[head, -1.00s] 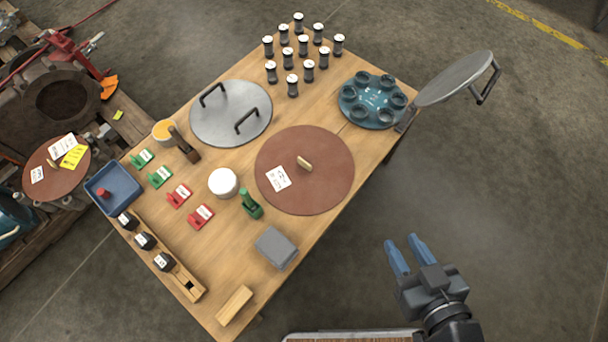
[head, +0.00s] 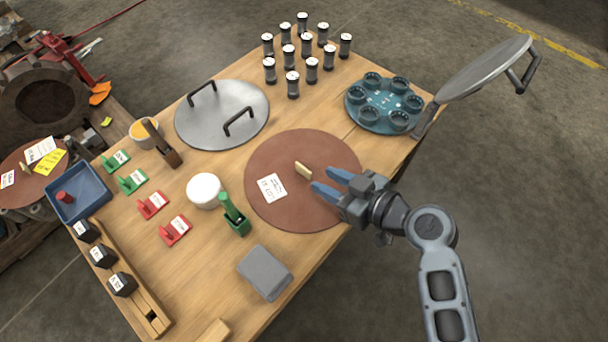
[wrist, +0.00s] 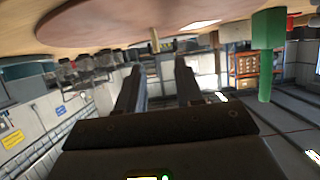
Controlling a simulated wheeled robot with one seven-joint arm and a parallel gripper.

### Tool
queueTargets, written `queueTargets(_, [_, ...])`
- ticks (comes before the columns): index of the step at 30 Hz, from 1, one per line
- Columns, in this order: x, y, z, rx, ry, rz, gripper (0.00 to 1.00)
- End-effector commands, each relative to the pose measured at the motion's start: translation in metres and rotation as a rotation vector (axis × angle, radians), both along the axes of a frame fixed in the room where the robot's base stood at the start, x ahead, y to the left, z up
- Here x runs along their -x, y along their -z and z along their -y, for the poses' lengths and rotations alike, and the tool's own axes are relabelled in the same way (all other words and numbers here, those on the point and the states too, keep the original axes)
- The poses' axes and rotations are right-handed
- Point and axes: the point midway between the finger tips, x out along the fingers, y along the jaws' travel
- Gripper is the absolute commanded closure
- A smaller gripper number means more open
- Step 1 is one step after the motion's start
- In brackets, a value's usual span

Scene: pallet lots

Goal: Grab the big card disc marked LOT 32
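A big reddish-brown card disc (head: 315,210) lies flat on the wooden table, with a white label and a small upright tan grip (head: 303,171) near its middle. The label's print is too small to read surely. My gripper (head: 322,180) is open and empty over the disc's right part, its blue fingertips just short of the tan grip. In the wrist view the disc (wrist: 100,24) fills the top, and the grip (wrist: 155,41) shows in line with the gap between my fingers (wrist: 158,68). A similar brown disc (head: 18,188) with white and yellow papers lies at the far left, off the table.
A green-handled stamp (head: 235,215), white round tub (head: 204,190) and grey block (head: 265,272) stand near the disc. A metal lid (head: 220,120), teal holder (head: 382,112) with raised lid (head: 485,75) and several dark cylinders (head: 292,85) stand behind. Floor at right is clear.

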Motion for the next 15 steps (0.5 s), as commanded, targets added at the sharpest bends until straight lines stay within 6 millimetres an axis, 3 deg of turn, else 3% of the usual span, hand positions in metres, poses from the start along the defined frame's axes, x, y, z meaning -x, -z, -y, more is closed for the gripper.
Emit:
queueTargets(6, [-0.020,0.018,-0.017,-0.001,0.000,0.001,0.64])
queueTargets(15, [-0.031,0.023,-0.032,0.000,0.001,0.000,0.64])
